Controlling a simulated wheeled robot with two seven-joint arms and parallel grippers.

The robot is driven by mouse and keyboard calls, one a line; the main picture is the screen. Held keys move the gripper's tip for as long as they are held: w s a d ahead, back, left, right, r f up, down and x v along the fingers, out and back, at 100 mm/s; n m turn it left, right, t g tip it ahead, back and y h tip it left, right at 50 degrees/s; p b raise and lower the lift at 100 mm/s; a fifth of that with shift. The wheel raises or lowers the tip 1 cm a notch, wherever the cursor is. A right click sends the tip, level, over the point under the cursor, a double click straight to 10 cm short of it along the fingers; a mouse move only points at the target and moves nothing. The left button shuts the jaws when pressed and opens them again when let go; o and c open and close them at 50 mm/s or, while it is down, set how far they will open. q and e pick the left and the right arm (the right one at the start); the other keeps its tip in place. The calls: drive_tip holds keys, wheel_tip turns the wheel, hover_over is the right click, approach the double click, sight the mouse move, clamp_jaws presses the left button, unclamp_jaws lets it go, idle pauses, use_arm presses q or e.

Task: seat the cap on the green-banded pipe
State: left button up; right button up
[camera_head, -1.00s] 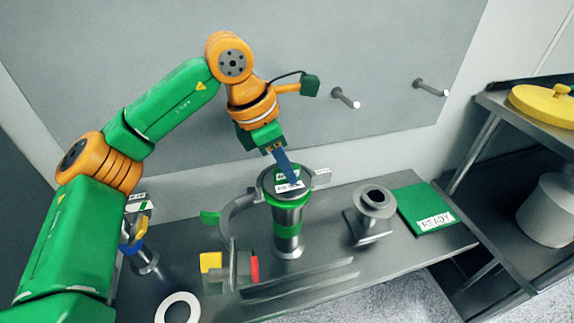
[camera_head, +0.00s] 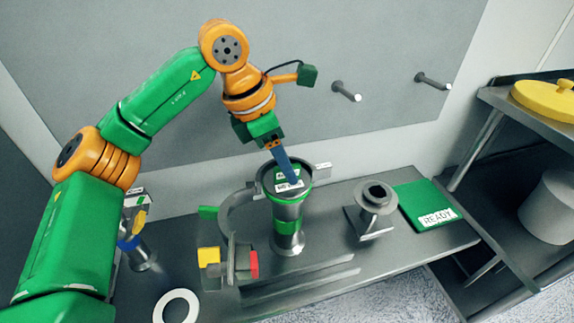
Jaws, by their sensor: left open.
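The green-banded pipe (camera_head: 288,242) stands upright on the metal bench, a grey cylinder with green bands. The cap is a dark disc with a green and a white label (camera_head: 289,186); it lies on the pipe's top and looks about level. Whether it is fully down in the rim I cannot tell. My left gripper (camera_head: 291,176) comes down from above, its blue fingers over the cap's middle. It is open; the fingers overlap in this view, and whether they touch the cap is unclear. My right gripper is out of view.
A curved grey bracket (camera_head: 233,209) stands left of the pipe. A blue-banded pipe (camera_head: 137,256) stands farther left, partly behind my arm. A white ring (camera_head: 164,306) lies in front. A flanged grey part (camera_head: 376,204) and a green READY mat (camera_head: 414,198) lie right.

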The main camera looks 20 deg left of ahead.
sight(274, 183)
use_arm(q)
drive_tip(key=v, duration=0.6)
drive_tip(key=shift+s, duration=0.1)
